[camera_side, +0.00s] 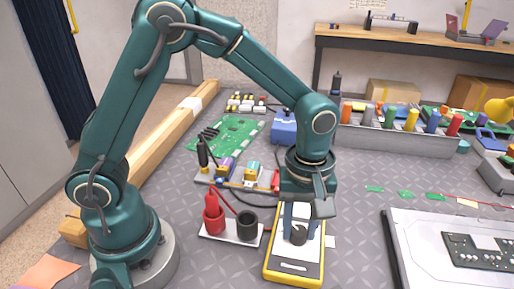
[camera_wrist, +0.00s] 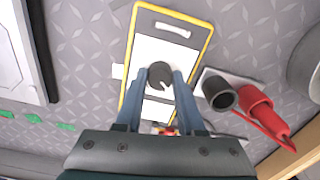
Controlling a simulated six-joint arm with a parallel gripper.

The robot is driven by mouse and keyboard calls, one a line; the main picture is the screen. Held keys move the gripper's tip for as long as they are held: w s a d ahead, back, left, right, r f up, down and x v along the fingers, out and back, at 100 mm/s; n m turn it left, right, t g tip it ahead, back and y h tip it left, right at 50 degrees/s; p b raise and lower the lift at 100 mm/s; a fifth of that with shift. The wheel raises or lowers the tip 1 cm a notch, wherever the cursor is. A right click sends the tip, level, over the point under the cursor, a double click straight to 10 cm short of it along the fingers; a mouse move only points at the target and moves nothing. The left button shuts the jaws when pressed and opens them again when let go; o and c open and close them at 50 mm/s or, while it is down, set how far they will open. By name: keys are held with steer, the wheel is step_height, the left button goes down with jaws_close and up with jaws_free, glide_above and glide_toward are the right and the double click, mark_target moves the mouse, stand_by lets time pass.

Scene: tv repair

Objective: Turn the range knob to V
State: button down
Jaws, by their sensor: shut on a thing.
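The yellow-edged multimeter (camera_side: 293,268) lies on the grey table in front of me, and it also shows in the wrist view (camera_wrist: 205,45). Its dark round range knob (camera_side: 298,234) sits on the white face, and in the wrist view (camera_wrist: 160,73) a light notch shows on it. My gripper (camera_side: 298,222) points down over the meter. In the wrist view my gripper's two blue fingers (camera_wrist: 159,82) are shut on the knob from both sides. The range markings, including V, are not legible.
A holder with a red probe (camera_side: 213,218) and a black cup (camera_side: 246,224) stands close to the left of the meter. A flat panel (camera_side: 420,225) lies at right. A green board (camera_side: 230,135) and a grey tool bin (camera_side: 400,141) are farther back.

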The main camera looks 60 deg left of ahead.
mark_target(299, 230)
steer(key=m, duration=0.6)
stand_by(0.6)
steer(key=c, duration=0.5)
jaws_free()
steer(key=shift+r, duration=2.55)
